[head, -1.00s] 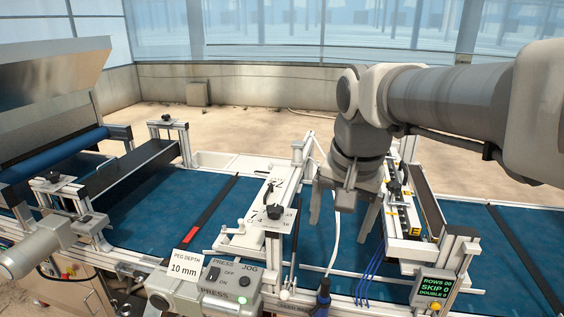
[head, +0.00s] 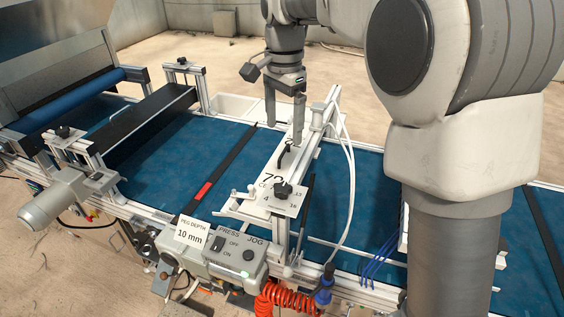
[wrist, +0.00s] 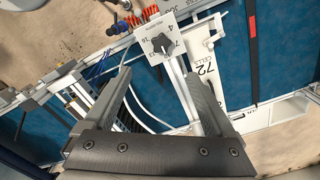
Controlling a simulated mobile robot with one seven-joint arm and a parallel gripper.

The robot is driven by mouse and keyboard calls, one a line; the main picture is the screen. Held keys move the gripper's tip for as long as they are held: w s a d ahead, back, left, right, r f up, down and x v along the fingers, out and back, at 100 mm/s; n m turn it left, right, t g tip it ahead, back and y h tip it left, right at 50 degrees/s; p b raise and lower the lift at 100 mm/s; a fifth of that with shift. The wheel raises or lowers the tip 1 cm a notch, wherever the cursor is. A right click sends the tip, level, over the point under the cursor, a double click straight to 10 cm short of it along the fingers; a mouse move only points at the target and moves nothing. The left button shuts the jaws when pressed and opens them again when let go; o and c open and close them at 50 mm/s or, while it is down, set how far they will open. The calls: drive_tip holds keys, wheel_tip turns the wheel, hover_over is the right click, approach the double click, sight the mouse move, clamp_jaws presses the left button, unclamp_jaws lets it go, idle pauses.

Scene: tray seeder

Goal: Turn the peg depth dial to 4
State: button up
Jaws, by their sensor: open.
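The peg depth dial (head: 283,190) is a dark star-shaped knob on a white square plate (head: 292,205) with numbers around it, 4 among them. It stands on the near end of the white press bar over the belt. The dial also shows in the wrist view (wrist: 160,43), top centre, beyond my fingers. My gripper (head: 284,127) is open and empty, pointing down above the far part of the press bar, apart from the dial. In the wrist view its two fingers (wrist: 160,95) spread on either side. A sign reads PEG DEPTH 10 mm (head: 190,232).
The grey press box (head: 225,250) with PRESS switch and JOG button stands at the near side. White hoses (head: 350,180) loop right of the press bar. A blue fitting and orange coil (head: 285,297) lie at the near edge. Blue belt (head: 200,150) is open to the left.

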sight(283, 187)
wheel_tip(283, 187, down, 17)
drive_tip(key=shift+w+a+f+p, duration=0.1)
drive_tip(key=shift+w+f+p, duration=0.1)
drive_tip(key=shift+p, duration=0.4)
drive_tip(key=c, duration=1.4)
